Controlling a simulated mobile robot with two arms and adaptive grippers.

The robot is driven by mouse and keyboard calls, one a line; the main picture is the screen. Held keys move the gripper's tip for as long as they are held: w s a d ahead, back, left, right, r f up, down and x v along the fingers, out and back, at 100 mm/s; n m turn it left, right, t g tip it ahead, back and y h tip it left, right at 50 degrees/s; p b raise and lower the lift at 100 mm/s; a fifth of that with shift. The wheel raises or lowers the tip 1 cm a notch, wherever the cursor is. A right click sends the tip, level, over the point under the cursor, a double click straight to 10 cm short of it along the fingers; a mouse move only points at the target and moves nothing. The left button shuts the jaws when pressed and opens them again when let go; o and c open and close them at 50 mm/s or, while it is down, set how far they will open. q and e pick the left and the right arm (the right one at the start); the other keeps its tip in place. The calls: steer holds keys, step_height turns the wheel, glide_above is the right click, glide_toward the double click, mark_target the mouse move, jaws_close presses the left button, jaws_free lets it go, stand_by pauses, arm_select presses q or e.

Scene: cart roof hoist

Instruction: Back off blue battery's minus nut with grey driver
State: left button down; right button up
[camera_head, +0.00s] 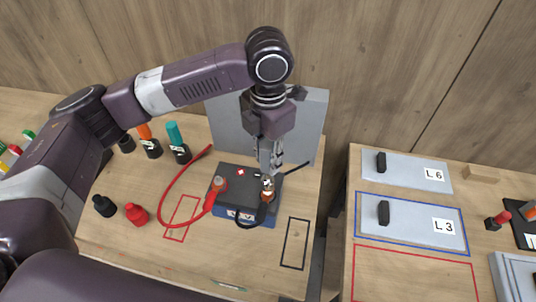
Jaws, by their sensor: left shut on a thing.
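The blue battery (232,213) has a dark top and a blue front and stands on the left bench. Its minus post (267,188), with a copper-coloured nut area, is at the right of its top, with a black cable beside it. My left gripper (268,160) points down right over this post and is shut on a slim grey thing, seemingly the grey driver (269,166). The driver is mostly hidden by the fingers, and I cannot tell whether its tip is seated on the nut. My right gripper is not in view.
A red cable (163,205) loops to the battery's left post. Orange (145,131) and teal (174,133) drivers stand in black holders, near another black holder (126,144). Black (104,206) and red (136,214) caps lie left. A grey panel (312,125) stands behind. The right bench holds labelled plates (415,225).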

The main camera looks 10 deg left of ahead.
arm_select(q)
steer(key=shift+f, duration=1.05)
steer(key=n, duration=0.3)
steer(key=shift+n, duration=0.3)
steer(key=n, duration=1.7)
steer(key=shift+n, duration=0.3)
steer(key=n, duration=0.6)
